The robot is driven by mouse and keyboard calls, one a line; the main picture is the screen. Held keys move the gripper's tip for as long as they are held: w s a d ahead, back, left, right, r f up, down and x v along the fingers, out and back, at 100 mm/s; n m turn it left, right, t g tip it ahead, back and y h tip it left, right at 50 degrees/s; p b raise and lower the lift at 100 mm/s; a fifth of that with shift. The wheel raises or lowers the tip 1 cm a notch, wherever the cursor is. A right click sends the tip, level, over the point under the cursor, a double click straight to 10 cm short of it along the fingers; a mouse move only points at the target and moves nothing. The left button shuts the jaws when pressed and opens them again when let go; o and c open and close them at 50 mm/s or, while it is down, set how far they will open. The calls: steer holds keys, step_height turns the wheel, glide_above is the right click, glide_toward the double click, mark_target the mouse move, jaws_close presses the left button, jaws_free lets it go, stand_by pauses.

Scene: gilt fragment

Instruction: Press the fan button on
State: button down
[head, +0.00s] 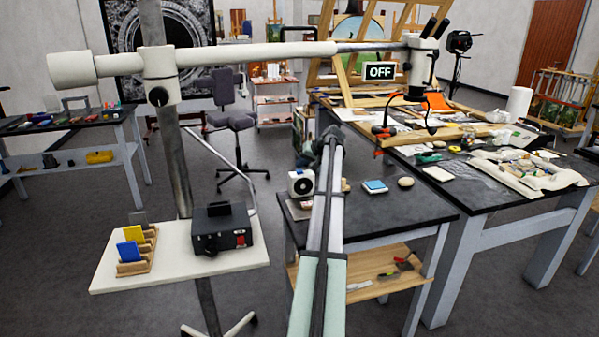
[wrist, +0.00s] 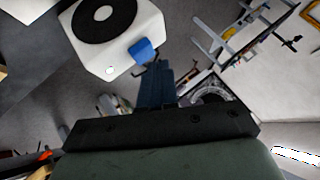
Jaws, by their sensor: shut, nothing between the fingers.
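The fan is a small white box with a round black grille (head: 301,184), on the dark table just left of my arm. In the wrist view the fan (wrist: 120,55) fills the upper left, and a blue button (wrist: 143,50) sticks out near its edge. My gripper (wrist: 157,68) is shut and empty; its dark fingertips are close to the blue button. I cannot tell if they touch it. In the head view my gripper is small and dark at the arm's far end, too unclear to make out its fingers. A sign (head: 379,72) reads OFF.
The dark table (head: 410,215) also holds a blue pad (head: 375,186) and a round beige item (head: 405,182) to the right of my arm. At left, a white stand (head: 180,265) carries a black box (head: 221,230). A microscope boom (head: 250,52) spans overhead.

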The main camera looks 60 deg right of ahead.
mark_target(302, 171)
steer(key=shift+r, duration=3)
